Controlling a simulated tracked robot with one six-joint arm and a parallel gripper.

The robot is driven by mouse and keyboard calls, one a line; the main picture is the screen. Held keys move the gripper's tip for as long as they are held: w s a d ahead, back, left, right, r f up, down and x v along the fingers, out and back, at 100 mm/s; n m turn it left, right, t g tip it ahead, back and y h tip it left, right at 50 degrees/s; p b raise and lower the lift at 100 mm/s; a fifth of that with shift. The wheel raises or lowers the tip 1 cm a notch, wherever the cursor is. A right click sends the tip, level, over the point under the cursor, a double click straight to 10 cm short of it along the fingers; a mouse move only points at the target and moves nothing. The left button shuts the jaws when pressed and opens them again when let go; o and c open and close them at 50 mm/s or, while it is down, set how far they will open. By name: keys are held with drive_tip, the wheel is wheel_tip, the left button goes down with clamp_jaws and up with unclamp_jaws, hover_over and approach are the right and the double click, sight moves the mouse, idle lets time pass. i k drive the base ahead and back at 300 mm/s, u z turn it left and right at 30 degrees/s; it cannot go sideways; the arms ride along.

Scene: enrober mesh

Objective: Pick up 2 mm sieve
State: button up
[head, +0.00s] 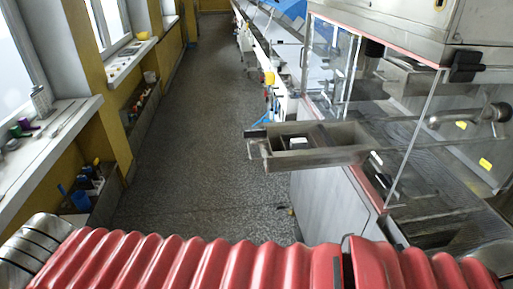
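I cannot make out the 2 mm sieve for certain in the head view. A small grey metal item (41,101) stands on the near window sill at the left, too small to identify. My gripper is not in view. A red ribbed cover, which seems to be part of my arm, crosses the bottom of the picture.
The enrober machine (335,215) with clear panels fills the right side. A conveyor line runs back from it. The near sill (60,130) holds small coloured items; a low shelf (103,205) below holds blue things. The speckled floor aisle (200,130) between is mostly clear.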

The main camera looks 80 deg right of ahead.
sight(297, 143)
drive_tip(key=z, duration=2.75)
